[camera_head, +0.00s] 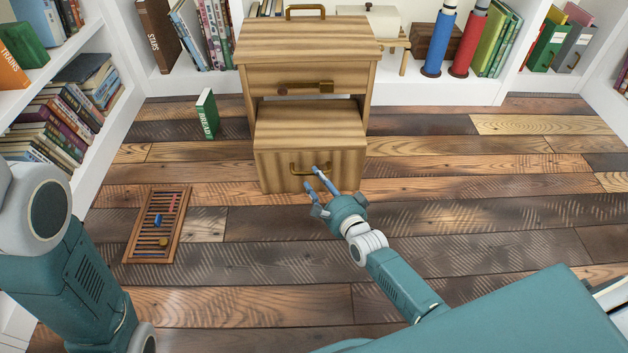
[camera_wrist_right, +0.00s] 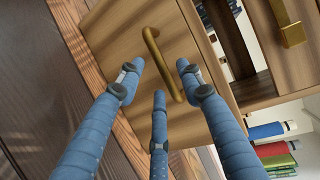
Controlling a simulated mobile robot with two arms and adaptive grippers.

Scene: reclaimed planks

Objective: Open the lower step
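The wooden step cabinet (camera_head: 308,50) stands against the shelves. Its lower step (camera_head: 308,125) sits forward of the upper drawer front and has a brass bar handle on its front face. The handle (camera_wrist_right: 157,58) is clear in the right wrist view; in the head view my fingers cover part of it. My right gripper (camera_head: 311,176) is at the front of the lower step, its blue fingers spread. In the wrist view the fingers (camera_wrist_right: 159,72) stand on either side of the handle, not closed on it. My left arm shows at the left, but its gripper is out of view.
A green book (camera_head: 207,114) stands on the floor left of the cabinet. A wooden abacus (camera_head: 158,225) lies on the floor at the left. Bookshelves line the left and back. The plank floor (camera_head: 480,200) right of the cabinet is clear.

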